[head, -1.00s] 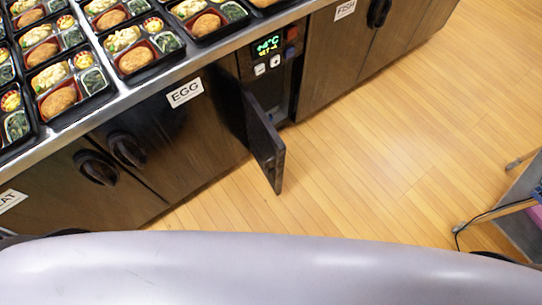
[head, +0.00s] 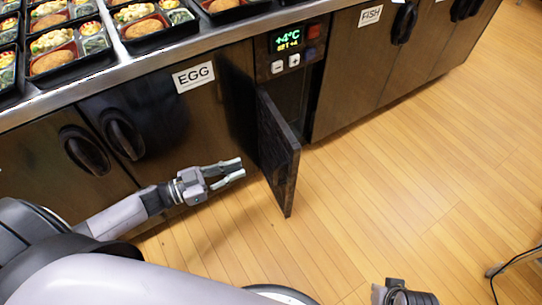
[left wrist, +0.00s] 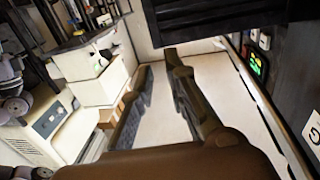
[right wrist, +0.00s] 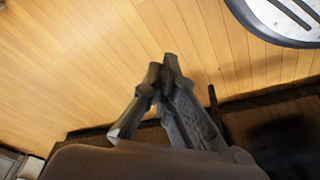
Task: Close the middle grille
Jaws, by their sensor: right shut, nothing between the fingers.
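The middle grille (head: 280,150) is a dark panel hinged below the green-lit control display (head: 290,40). It stands swung open, sticking out over the floor. My left gripper (head: 242,168) is open and empty, to the left of the grille in the head view, with its fingertips pointing at it and a small gap between. In the left wrist view, a dark slatted panel (left wrist: 215,16), which looks like the grille, is ahead at the top, beyond the open fingers. My right gripper (right wrist: 170,62) is shut and empty over the floor; part of that arm shows at the head view's bottom edge.
The dark counter front has an EGG door (head: 195,77) left of the grille and a FISH door (head: 371,16) to the right, with protruding handles. Bento trays (head: 75,68) line the countertop.

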